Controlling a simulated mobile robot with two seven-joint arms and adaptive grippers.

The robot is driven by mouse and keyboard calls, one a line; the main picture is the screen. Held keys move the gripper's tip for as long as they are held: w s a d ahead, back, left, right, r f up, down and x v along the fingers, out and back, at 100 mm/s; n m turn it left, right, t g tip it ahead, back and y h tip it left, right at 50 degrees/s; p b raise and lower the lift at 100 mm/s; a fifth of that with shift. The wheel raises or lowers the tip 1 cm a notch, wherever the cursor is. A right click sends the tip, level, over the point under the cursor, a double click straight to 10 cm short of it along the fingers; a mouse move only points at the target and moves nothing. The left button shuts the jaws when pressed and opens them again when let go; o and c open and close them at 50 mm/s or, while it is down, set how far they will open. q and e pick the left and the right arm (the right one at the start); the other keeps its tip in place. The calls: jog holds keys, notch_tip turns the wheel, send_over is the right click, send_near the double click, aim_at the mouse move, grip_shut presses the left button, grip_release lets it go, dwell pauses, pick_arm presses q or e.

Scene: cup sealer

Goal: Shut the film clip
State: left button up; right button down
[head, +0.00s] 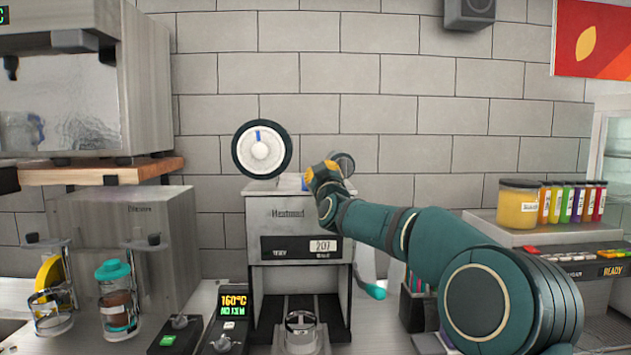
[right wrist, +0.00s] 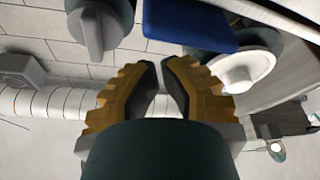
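The cup sealer (head: 297,222) stands in the middle of the head view, with a white film roll (head: 262,149) above its top left. A small blue part (head: 305,184), perhaps the film clip, shows at its top beside my right gripper (head: 322,173). In the right wrist view a blue block (right wrist: 190,22) lies just beyond the fingertips. My right gripper (right wrist: 160,72) has yellow fingers with a narrow gap and nothing between them. Whether it touches the blue part, I cannot tell. My left gripper is not in view.
A grey knob (right wrist: 97,28) shows near my fingers in the right wrist view. A glass cup (head: 301,328) sits at the sealer's base. A teal-lidded bottle (head: 116,295) stands left, and jars (head: 518,204) stand right. A tiled wall is behind.

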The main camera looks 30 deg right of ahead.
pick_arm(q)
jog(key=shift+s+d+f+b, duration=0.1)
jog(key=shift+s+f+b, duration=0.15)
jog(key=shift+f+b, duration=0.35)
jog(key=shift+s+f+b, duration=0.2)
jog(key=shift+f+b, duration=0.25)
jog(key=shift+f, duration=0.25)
pick_arm(e)
jog(key=shift+s+d+f+m+g+h, duration=0.15)
jog(key=shift+f+m+h, duration=0.3)
jog(key=shift+m, duration=0.75)
jog(key=shift+s+d+f+m+g+h, duration=0.1)
jog(key=shift+d+f+m+g+h, duration=0.35)
jog(key=shift+m, duration=0.75)
jog(key=shift+s+d+f+m+h, duration=0.1)
jog(key=shift+f+m+h, duration=0.1)
jog(key=shift+m+h, duration=0.75)
jog(key=shift+m+y, duration=0.25)
jog(key=shift+m, duration=0.1)
